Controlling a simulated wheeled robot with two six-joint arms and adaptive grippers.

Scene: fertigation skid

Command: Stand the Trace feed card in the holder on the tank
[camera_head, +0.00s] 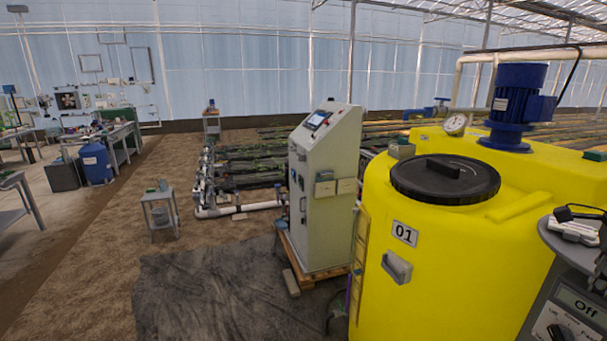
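The yellow tank (455,290), marked 01, fills the right foreground. A grey open-topped holder (397,267) is fixed to its front, below the 01 plate (405,234). I see no card standing in it. I cannot make out the Trace feed card anywhere in this view. My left gripper is not in view. A dark piece at the right edge (602,264) may be part of my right gripper. It is cut off, and its fingers cannot be made out.
A black lid (445,178), blue motor (517,105) and gauge (455,124) top the tank. A grey control cabinet (322,190) stands left of it on a pallet. A grey panel reading Off (577,303) stands at lower right. The dark mat (215,290) is clear.

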